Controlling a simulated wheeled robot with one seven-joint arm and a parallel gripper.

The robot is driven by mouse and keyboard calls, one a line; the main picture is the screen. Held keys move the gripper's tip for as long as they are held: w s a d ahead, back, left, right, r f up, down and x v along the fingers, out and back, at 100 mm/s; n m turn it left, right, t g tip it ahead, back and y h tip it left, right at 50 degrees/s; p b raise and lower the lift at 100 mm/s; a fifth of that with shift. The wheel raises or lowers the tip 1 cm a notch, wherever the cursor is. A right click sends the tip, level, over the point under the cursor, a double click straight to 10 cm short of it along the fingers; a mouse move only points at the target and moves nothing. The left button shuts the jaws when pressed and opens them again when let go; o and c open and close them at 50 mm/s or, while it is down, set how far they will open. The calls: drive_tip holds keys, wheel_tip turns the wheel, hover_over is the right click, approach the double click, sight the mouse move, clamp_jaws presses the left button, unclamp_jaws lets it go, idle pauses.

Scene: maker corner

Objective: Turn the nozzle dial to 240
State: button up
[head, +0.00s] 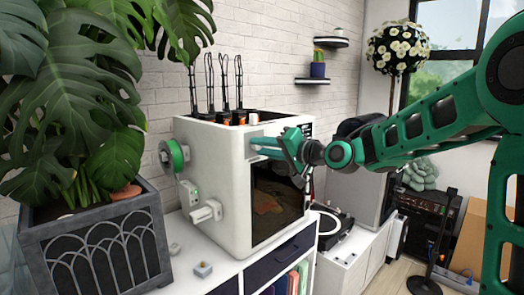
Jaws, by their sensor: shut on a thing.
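The white 3D printer (222,155) stands on a white cabinet, with its dark door window (277,200) on the front face. My green gripper (262,147) is at the upper front panel of the printer, above the window. Its fingers point left and are shut on what appears to be the nozzle dial, at the panel's left part. The dial itself is hidden by the fingers, so its pointer and any 240 mark cannot be read. A small dark panel area (306,130) shows to the right of the gripper.
A green filament spool (173,156) and white fittings (206,212) stick out from the printer's left side. Several tools stand on its top. A large potted plant (95,245) fills the left. A turntable (333,225) is beside the printer. My arm comes in from the right.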

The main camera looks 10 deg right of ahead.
drive_tip(key=m, duration=0.7)
drive_tip(key=m+y, duration=0.1)
drive_tip(key=m, duration=0.2)
drive_tip(key=shift+w+d+f+m, duration=0.2)
drive_tip(key=shift+d+m, duration=0.1)
drive_tip(key=shift+d, duration=0.1)
idle(0.3)
drive_tip(key=o, duration=1)
drive_tip(key=shift+o, duration=0.2)
drive_tip(key=shift+a+r, duration=0.1)
drive_tip(key=shift+a, duration=0.05)
drive_tip(key=shift+s, duration=0.15)
drive_tip(key=v, duration=1)
drive_tip(key=shift+d, duration=0.35)
drive_tip(key=shift+s, duration=0.1)
